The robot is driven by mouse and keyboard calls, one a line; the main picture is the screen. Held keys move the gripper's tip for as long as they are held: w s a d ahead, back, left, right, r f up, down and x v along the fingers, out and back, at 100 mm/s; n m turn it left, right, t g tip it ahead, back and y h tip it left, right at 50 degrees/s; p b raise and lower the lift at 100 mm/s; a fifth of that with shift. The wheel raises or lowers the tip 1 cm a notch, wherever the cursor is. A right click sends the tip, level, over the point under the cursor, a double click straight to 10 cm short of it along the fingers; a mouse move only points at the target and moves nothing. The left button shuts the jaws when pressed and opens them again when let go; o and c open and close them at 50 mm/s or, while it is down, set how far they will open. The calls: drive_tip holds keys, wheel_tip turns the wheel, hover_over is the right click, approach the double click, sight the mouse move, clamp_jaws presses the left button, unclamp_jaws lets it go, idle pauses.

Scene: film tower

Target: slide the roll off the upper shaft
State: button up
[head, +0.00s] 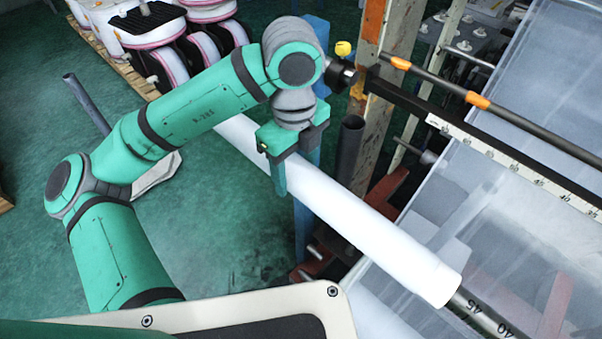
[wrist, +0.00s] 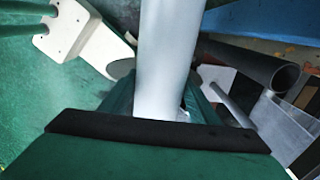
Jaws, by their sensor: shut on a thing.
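The white roll (head: 352,211) lies slantwise in the head view, from the upper left down to the lower right. The upper shaft (head: 482,315), a metal bar with printed numbers, comes out of the roll's lower right end. How far the shaft runs inside the roll is hidden. My gripper (head: 283,178) is around the roll left of its middle, with one finger showing on the near side. In the wrist view the roll (wrist: 168,60) runs up from between the jaws, and the gripper is shut on it.
A wooden post (head: 385,90) and a blue upright (head: 306,220) stand close to the roll. A dark tube (head: 349,150) stands just behind it. A clear film sheet (head: 540,110) fills the right. Pink-edged reels (head: 205,40) sit on a pallet at upper left. Green floor lies open at left.

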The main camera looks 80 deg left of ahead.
sight(243, 123)
drive_tip(key=shift+s+a, duration=0.1)
drive_tip(key=shift+s+a, duration=1.55)
drive_tip(key=shift+a, duration=0.6)
drive_tip(key=shift+s+a, duration=1.5)
drive_tip(key=shift+a, duration=0.6)
drive_tip(key=shift+s+a, duration=1.55)
drive_tip(key=shift+a, duration=0.6)
drive_tip(key=shift+s+a+r, duration=0.1)
drive_tip(key=shift+s+a, duration=1.5)
drive_tip(key=shift+a, duration=0.55)
drive_tip(key=shift+s+a+f, duration=0.1)
drive_tip(key=shift+s+a, duration=1.45)
drive_tip(key=shift+a, duration=0.6)
drive_tip(key=shift+s+a+r, duration=0.1)
drive_tip(key=shift+s+a, duration=1.5)
drive_tip(key=shift+a, duration=0.55)
drive_tip(key=shift+s+a, duration=0.6)
drive_tip(key=shift+a, duration=0.25)
drive_tip(key=shift+s+a, duration=0.55)
drive_tip(key=shift+a, duration=0.25)
